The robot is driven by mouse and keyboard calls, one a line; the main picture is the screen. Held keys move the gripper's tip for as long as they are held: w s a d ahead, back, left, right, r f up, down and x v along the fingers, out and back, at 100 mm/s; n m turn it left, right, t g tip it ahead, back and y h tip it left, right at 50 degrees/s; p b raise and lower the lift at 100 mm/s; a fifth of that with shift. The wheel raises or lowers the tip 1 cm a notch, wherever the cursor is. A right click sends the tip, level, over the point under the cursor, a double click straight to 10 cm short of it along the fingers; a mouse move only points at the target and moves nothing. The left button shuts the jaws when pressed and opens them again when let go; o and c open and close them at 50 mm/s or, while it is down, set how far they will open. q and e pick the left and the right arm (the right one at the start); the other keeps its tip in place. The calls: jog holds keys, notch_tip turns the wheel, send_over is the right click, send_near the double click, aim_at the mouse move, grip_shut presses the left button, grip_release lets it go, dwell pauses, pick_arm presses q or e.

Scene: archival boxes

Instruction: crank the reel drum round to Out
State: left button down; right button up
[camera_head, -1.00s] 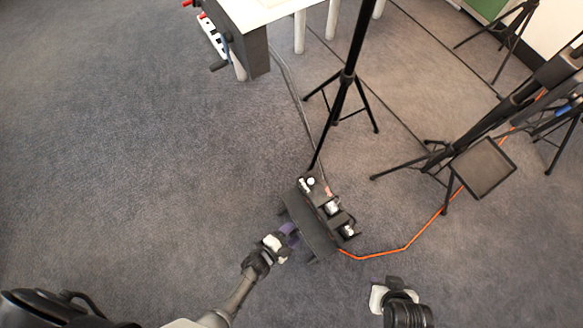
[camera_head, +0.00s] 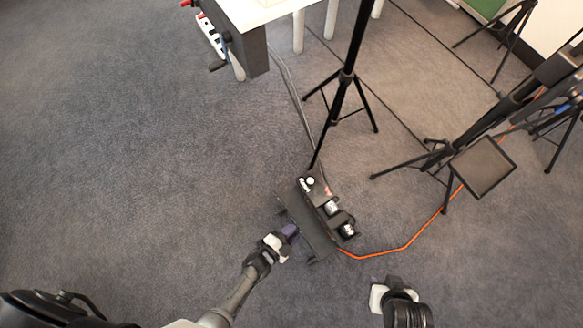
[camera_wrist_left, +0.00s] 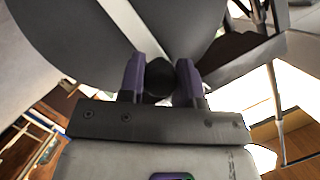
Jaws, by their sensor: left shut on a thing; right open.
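The reel drum is not clearly identifiable in the head view; a dark unit with a flat dark panel (camera_head: 312,232) stands on the carpet, with light fittings on its right side. My left gripper (camera_head: 291,231) is at the panel's left side. In the left wrist view, its purple fingers (camera_wrist_left: 161,80) are shut on a round black knob (camera_wrist_left: 159,77), likely the crank handle. Behind the knob is a large dark grey rounded face (camera_wrist_left: 75,40) with a pale stripe (camera_wrist_left: 135,22). No Out mark is readable. My right gripper (camera_head: 383,290) is open and empty, apart from the unit at lower right.
An orange cable (camera_head: 405,247) runs right from the unit across the floor. A black tripod stand (camera_head: 345,78) rises behind it; another stand with a square panel (camera_head: 483,167) is at right. A white table (camera_head: 262,12) is at the back. The left carpet is clear.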

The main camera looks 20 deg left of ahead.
jog(key=shift+r, duration=0.1)
pick_arm(q)
jog(key=shift+w+a+r+n+p, duration=0.1)
jog(key=shift+w+a+n+p, duration=0.15)
jog(key=shift+a+n+p, duration=0.45)
jog(key=shift+w+a+f+n+g+h+p, duration=0.45)
jog(key=shift+w+a+n+g+p, duration=0.15)
jog(key=shift+n, duration=0.3)
jog(key=shift+w+a+f+n+g+h+p, duration=0.45)
jog(key=shift+w+a+n+g, duration=0.1)
jog(key=shift+n, duration=0.35)
pick_arm(e)
jog(key=shift+r, duration=1.65)
jog(key=shift+c, duration=0.2)
